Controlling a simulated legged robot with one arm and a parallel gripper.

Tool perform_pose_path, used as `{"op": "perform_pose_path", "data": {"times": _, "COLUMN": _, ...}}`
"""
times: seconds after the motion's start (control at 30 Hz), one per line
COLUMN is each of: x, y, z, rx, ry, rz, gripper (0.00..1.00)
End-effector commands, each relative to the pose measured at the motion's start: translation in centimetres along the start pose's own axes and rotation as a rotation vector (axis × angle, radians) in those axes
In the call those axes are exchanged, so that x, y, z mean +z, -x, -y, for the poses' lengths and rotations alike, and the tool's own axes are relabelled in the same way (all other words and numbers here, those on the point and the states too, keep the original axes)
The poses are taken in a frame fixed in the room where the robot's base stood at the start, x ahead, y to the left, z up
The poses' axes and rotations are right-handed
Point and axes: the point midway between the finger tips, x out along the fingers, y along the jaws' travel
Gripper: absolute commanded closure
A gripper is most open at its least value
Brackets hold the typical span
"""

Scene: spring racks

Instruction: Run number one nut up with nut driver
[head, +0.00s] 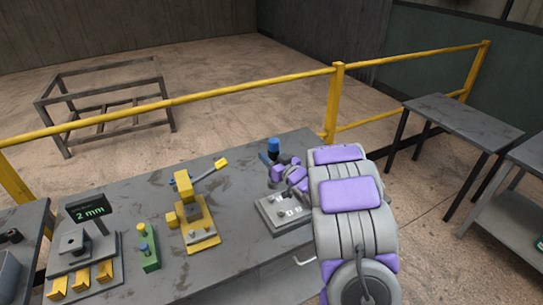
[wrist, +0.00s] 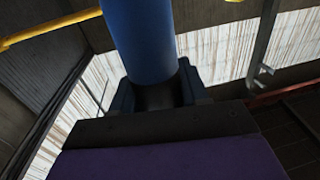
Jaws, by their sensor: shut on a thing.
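My gripper (head: 272,160) is shut on the nut driver, whose blue handle (head: 273,145) stands up above the jaws. In the wrist view the blue handle (wrist: 145,45) rises between the two dark fingers of my gripper (wrist: 158,92). A grey plate fixture (head: 284,213) with small pale parts on it sits on the bench's right part, below my gripper. My arm covers its right side. The individual nuts are too small to tell apart. The driver's lower end is hidden, so I cannot tell whether it touches a nut.
On the bench (head: 150,205) stand a yellow clamp with a lever (head: 198,220), a green block with knobs (head: 147,252) and a gauge stand with a "2 mm" display (head: 91,212). A yellow railing (head: 200,97) runs behind. A side table (head: 465,118) stands at right.

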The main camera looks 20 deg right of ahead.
Motion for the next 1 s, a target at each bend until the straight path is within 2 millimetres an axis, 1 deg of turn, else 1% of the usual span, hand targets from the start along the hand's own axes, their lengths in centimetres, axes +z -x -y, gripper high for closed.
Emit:
{"op": "perform_pose_path", "data": {"times": 0.1, "x": -0.3, "y": -0.1, "z": 0.4, "rx": -0.002, "ry": 0.004, "rz": -0.002, "gripper": 0.99}}
{"op": "perform_pose_path", "data": {"times": 0.23, "x": -0.3, "y": 0.0, "z": 0.1, "rx": -0.002, "ry": 0.0, "rz": -0.002, "gripper": 0.99}}
{"op": "perform_pose_path", "data": {"times": 0.5, "x": 1.8, "y": 0.1, "z": -0.6, "rx": -0.001, "ry": -0.006, "rz": -0.005, "gripper": 0.99}}
{"op": "perform_pose_path", "data": {"times": 0.8, "x": 4.2, "y": 0.0, "z": 0.0, "rx": -0.002, "ry": -0.002, "rz": -0.002, "gripper": 0.99}}
{"op": "perform_pose_path", "data": {"times": 1.0, "x": 5.3, "y": 0.0, "z": 0.1, "rx": -0.001, "ry": 0.0, "rz": -0.001, "gripper": 0.99}}
